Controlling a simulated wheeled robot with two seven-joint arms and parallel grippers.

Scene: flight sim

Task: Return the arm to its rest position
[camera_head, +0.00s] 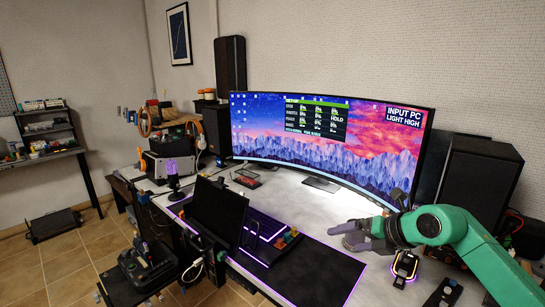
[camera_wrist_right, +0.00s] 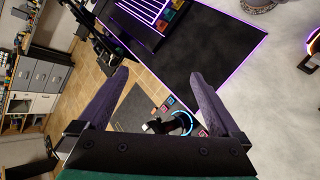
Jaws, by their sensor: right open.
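My right arm (camera_head: 470,240) is green and reaches in from the right edge of the head view. Its dark purple-grey gripper (camera_head: 343,235) is above the right part of the desk, pointing left. In the right wrist view the two fingers of the gripper (camera_wrist_right: 160,75) are spread wide with nothing between them. The black desk mat (camera_wrist_right: 200,45) shows beyond the fingers. My left arm and left gripper are not in view.
A curved monitor (camera_head: 330,140) stands behind the gripper, with a black speaker (camera_head: 480,180) to its right. A small lit device (camera_head: 404,267) is below the arm. A keypad with coloured keys (camera_head: 285,243) lies left of the gripper. A flight stick (camera_head: 145,255) stands front left.

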